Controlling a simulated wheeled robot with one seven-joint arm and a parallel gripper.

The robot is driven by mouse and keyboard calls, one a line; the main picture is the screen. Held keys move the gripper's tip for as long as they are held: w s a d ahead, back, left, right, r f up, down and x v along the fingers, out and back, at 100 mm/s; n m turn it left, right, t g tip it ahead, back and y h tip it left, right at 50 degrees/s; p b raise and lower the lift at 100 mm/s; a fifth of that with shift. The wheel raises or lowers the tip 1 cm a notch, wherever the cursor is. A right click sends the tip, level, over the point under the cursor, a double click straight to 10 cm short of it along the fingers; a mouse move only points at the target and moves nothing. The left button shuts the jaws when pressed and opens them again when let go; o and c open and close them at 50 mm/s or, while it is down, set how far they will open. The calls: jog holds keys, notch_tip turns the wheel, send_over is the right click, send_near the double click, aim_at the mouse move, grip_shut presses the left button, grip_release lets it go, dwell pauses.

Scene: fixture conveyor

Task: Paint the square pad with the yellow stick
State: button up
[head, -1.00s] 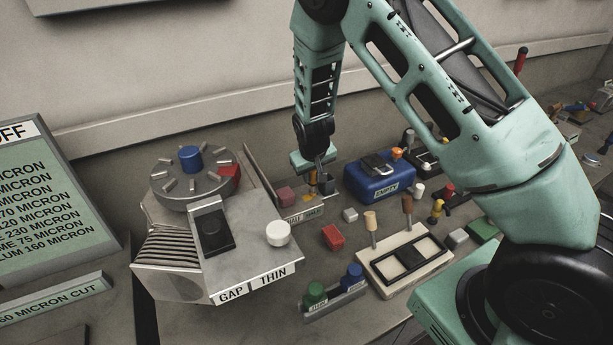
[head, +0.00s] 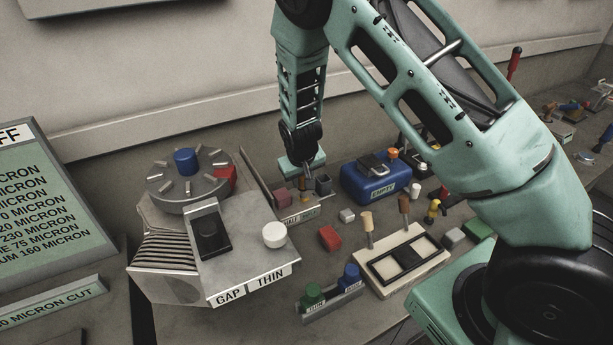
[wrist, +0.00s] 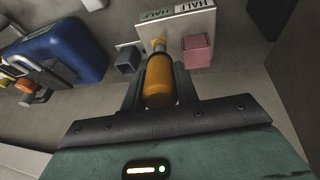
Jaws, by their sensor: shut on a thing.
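My gripper (wrist: 160,92) is shut on the yellow stick, whose orange-yellow handle (wrist: 160,82) shows between the fingers in the wrist view. In the head view my gripper (head: 305,179) points down at the small holder behind the machine. The stick's far end is close to the holder labelled HALF (wrist: 182,22); I cannot tell whether it touches. A pink block (wrist: 197,51) and a grey square-topped block (wrist: 127,59) flank the stick. A cream tray (head: 436,262) with pale and black square panels lies at front right. I cannot tell which square is the pad.
A grey machine (head: 240,262) with a round dial stands left. A blue box (head: 372,186) marked EMPTY is right of the holder. A red block (head: 329,238), a small grey block (head: 346,216) and green and blue knobs on a stand (head: 330,303) lie in front.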

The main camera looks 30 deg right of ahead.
jog(key=a, duration=0.2)
jog(key=shift+a+r, duration=0.1)
jog(key=shift+a, duration=0.3)
jog(key=shift+d, duration=0.1)
jog(key=d+b, duration=0.1)
jog(key=d, duration=0.5)
dwell(0.4)
jog(key=shift+r+p, duration=1.85)
jog(key=shift+r, duration=1.05)
